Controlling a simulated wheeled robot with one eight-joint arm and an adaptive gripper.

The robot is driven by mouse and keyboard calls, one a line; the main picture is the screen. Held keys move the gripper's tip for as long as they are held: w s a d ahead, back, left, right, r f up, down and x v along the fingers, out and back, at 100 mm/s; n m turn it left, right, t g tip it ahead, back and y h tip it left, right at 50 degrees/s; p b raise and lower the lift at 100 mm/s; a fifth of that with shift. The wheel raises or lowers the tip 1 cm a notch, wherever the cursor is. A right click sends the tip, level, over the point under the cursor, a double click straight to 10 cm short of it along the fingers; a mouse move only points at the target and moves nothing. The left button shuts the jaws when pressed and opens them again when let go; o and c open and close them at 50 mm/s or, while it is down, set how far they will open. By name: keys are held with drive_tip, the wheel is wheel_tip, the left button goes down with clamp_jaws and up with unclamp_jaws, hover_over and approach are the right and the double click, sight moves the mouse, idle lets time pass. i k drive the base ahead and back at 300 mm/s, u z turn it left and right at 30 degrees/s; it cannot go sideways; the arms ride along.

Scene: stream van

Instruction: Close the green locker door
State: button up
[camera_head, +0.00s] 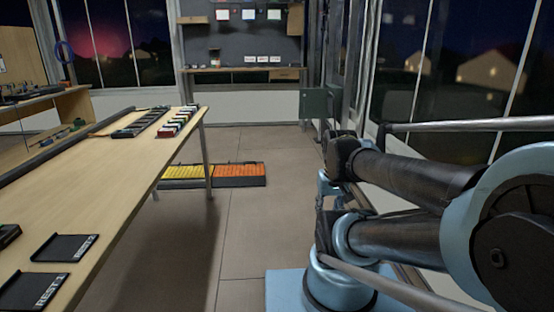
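A dark green panel (316,103), which looks like the green locker door, stands at the far end of the room, right of centre and close to the window wall. It faces me nearly flat-on. The locker body behind or beside it is hard to make out, and I cannot tell how far the door stands open. My folded arm fills the right side. Its dark far end (340,150) is well short of the green panel and apart from it. The fingers cannot be made out there, and nothing held is visible.
A long wooden table (105,195) runs along the left, with black trays (65,247) and small items on it. A yellow and orange crate (212,174) lies on the floor beside it. A shelf (245,71) spans the back wall. The middle floor (265,205) is clear.

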sight(314, 105)
drive_tip(key=i, duration=3.65)
drive_tip(key=z, duration=0.4)
